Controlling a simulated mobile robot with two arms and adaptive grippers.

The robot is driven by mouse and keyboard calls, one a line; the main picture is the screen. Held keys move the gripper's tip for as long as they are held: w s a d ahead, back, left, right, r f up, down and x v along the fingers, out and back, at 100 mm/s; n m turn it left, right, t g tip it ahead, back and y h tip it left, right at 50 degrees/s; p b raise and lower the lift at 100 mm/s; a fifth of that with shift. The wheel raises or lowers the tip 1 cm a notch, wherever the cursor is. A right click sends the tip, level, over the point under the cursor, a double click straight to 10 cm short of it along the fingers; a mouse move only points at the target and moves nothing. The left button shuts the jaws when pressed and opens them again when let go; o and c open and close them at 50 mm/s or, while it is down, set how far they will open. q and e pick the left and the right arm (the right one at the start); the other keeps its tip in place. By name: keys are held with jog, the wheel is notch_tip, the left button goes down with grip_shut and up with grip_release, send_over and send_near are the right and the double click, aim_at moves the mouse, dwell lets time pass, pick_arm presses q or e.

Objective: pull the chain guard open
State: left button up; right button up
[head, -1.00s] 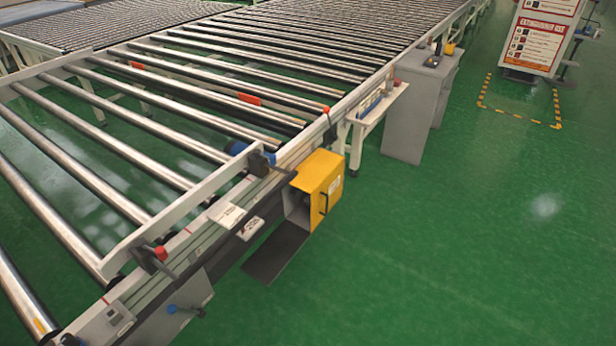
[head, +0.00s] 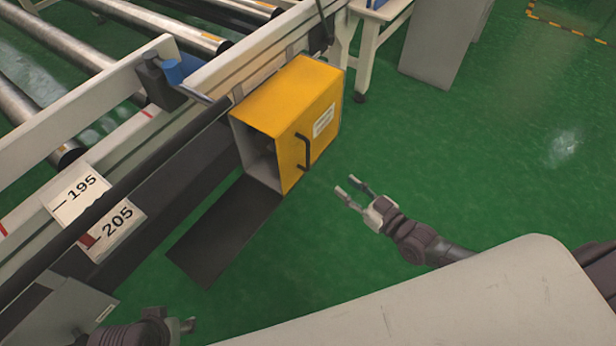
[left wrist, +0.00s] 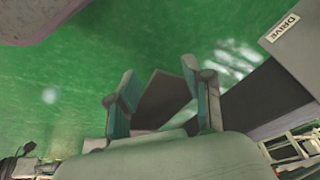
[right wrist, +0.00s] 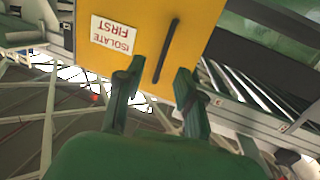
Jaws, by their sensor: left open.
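The chain guard (head: 290,105) is a yellow box on the side of the roller conveyor, with a black bar handle (head: 304,150) on its front face. In the right wrist view the guard (right wrist: 120,63) carries an "ISOLATE FIRST" label, and its handle (right wrist: 166,50) lies ahead of the fingertips, roughly between them. My right gripper (head: 348,185) is open and empty, to the right of the handle and apart from it. My left gripper (head: 188,325) is low at the bottom left, away from the guard. It is open and empty in the left wrist view (left wrist: 157,74).
The conveyor's side rail (head: 195,88) runs diagonally, with 195 and 205 plates (head: 100,215). A dark flat panel (head: 225,232) lies below the guard. A grey box marked DRIVE (left wrist: 295,45) is near my left gripper. Green floor (head: 470,150) is clear to the right.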

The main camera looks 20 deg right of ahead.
aim_at(309, 158)
jog(key=shift+y, duration=0.5)
jog(key=b+x, duration=0.1)
jog(key=x, duration=0.4)
jog(key=r+b+x, duration=0.1)
jog(key=x, duration=0.2)
jog(key=shift+a+r+b, duration=0.15)
jog(key=shift+a+b, duration=0.15)
jog(key=shift+a, duration=0.1)
jog(key=b+x, duration=0.1)
jog(key=x, duration=0.3)
jog(key=shift+w+a, duration=0.15)
jog(key=shift+w, duration=0.25)
pick_arm(q)
jog(key=w+d+r+t+h, duration=0.2)
jog(key=w+d+r+t, duration=0.2)
jog(key=w+r+t, duration=0.4)
jog(key=shift+w+d+r+t, duration=0.2)
jog(key=shift+w+r+t, duration=0.25)
jog(key=shift+w, duration=1.5)
pick_arm(e)
jog(key=shift+w+a, duration=0.15)
jog(key=shift+w, duration=0.25)
jog(key=shift+r, duration=0.1)
pick_arm(q)
jog(key=shift+f, duration=0.1)
pick_arm(e)
grip_shut()
